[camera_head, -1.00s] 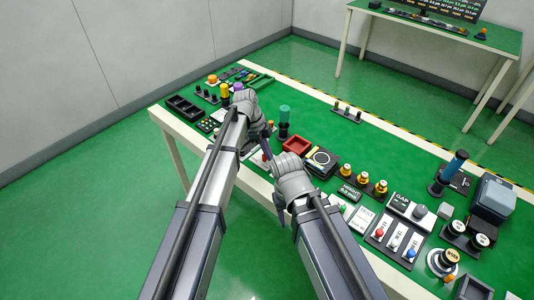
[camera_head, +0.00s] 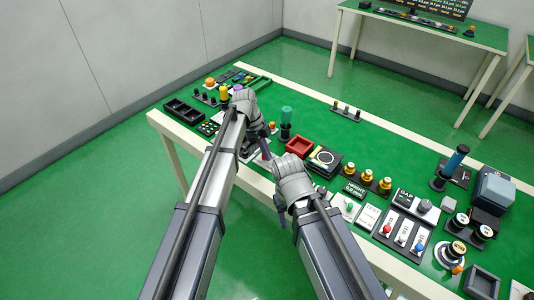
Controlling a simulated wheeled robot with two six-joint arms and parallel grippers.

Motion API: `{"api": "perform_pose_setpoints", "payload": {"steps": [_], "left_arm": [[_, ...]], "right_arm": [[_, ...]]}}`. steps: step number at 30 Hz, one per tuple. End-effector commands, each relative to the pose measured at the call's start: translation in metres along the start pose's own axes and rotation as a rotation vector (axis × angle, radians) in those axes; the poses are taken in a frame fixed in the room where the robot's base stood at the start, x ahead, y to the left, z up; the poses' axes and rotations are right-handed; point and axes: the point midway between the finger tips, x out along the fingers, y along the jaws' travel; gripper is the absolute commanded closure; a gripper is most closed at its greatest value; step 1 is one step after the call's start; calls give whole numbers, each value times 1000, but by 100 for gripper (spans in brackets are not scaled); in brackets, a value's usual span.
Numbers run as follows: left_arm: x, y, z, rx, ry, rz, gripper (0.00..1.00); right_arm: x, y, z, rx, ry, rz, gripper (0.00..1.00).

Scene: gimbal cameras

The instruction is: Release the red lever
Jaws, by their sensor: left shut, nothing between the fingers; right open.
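The red-knobbed lever (camera_head: 387,228) stands on a grey panel at the front right of the green table, beside a white-knobbed lever (camera_head: 402,239) and a blue-knobbed lever (camera_head: 419,247). Whether it is pressed or raised is too small to tell. My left gripper (camera_head: 264,143) is shut and empty over the table's left-middle part, far left of the red lever. My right gripper (camera_head: 281,205) is open and empty at the table's front edge, also left of the lever. Neither gripper touches the lever panel.
A red tray (camera_head: 299,146) sits behind my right gripper.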

Motion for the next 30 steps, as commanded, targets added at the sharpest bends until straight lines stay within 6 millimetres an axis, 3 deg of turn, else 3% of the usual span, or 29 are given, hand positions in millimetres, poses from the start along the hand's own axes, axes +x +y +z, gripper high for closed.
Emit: {"api": "perform_pose_setpoints", "payload": {"steps": [24, 30], "left_arm": [[5, -7, -14, 0, 0, 0, 100], [10, 0, -29, 0, 0, -1, 100]], "right_arm": [[0, 0, 0, 0, 0, 0, 50], [0, 0, 0, 0, 0, 0, 50]]}}
